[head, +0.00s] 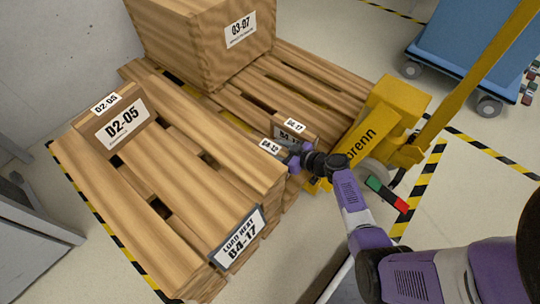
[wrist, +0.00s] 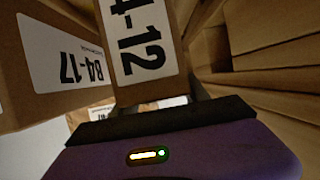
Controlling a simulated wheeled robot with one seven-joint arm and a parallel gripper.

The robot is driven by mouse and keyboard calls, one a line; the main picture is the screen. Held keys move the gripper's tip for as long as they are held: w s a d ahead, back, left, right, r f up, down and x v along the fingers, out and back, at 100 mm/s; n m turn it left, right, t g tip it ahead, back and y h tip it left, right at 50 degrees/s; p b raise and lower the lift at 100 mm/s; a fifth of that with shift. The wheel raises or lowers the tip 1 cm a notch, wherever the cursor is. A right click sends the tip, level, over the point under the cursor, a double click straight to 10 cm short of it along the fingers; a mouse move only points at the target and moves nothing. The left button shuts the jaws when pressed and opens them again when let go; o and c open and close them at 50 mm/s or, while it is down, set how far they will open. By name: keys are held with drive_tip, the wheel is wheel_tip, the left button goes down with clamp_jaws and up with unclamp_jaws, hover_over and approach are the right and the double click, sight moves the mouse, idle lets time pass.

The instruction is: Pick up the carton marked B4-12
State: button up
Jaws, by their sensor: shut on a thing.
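The carton marked B4-12 shows in the head view only as a small white label (head: 269,147) beside my gripper (head: 290,159). The wrist view shows the carton (wrist: 148,82) close up, with 4-12 readable on its label. My gripper is shut on this carton, at the edge of the wooden pallet stack. Most of the carton is hidden in the head view. A carton marked B4-17 (head: 292,129) stands just behind it; it also shows to the left in the wrist view (wrist: 32,105). I cannot tell whether the two cartons touch.
A carton marked D2-05 (head: 131,136) and a larger one marked 03-07 (head: 190,45) rest on the pallets (head: 165,190). A yellow pallet jack (head: 398,100) stands right of my gripper.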

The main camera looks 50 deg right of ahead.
clamp_jaws()
drive_tip(key=shift+r, duration=0.1)
drive_tip(key=shift+r, duration=0.1)
